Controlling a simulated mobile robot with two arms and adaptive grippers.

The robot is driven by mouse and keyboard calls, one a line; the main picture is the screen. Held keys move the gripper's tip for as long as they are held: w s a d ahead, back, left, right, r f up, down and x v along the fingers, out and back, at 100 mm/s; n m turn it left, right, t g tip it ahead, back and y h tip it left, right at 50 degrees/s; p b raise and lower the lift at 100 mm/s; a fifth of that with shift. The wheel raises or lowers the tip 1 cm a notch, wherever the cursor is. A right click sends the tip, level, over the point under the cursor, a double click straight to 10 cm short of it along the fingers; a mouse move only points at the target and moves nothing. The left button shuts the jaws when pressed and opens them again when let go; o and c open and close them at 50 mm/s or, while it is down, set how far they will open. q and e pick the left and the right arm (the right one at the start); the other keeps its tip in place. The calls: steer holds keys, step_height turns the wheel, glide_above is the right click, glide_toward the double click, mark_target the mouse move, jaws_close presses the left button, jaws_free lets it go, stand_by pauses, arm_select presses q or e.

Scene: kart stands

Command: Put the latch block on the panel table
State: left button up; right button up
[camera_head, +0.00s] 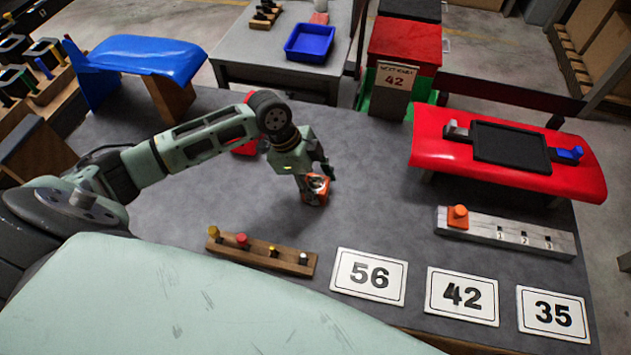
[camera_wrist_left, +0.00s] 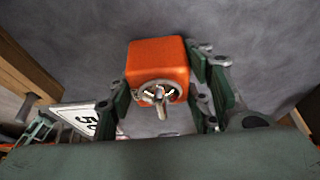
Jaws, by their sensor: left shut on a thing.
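My left gripper (camera_head: 315,180) is shut on an orange block (camera_head: 314,191), which carries a round metal latch-like fitting on one face. The same orange block (camera_wrist_left: 158,64) sits between the green fingers of my left gripper (camera_wrist_left: 165,95) in the left wrist view. It is over the middle of the large grey table (camera_head: 375,190), which bears the number panels. I cannot tell whether the block touches the tabletop. My right gripper is not in view.
Number panels 56 (camera_head: 368,276), 42 (camera_head: 462,296) and 35 (camera_head: 553,314) lie along the front. A wooden peg strip (camera_head: 262,257), a numbered grey rack (camera_head: 508,238), a red panel stand (camera_head: 430,150) and a blue panel stand (camera_head: 150,56) surround free tabletop. A blue tray (camera_head: 310,42) is behind.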

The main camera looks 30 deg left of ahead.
arm_select(q)
steer(key=shift+f, duration=0.1)
steer(key=o, duration=1.3)
steer(key=b+v, duration=0.1)
steer(key=v, duration=1.1)
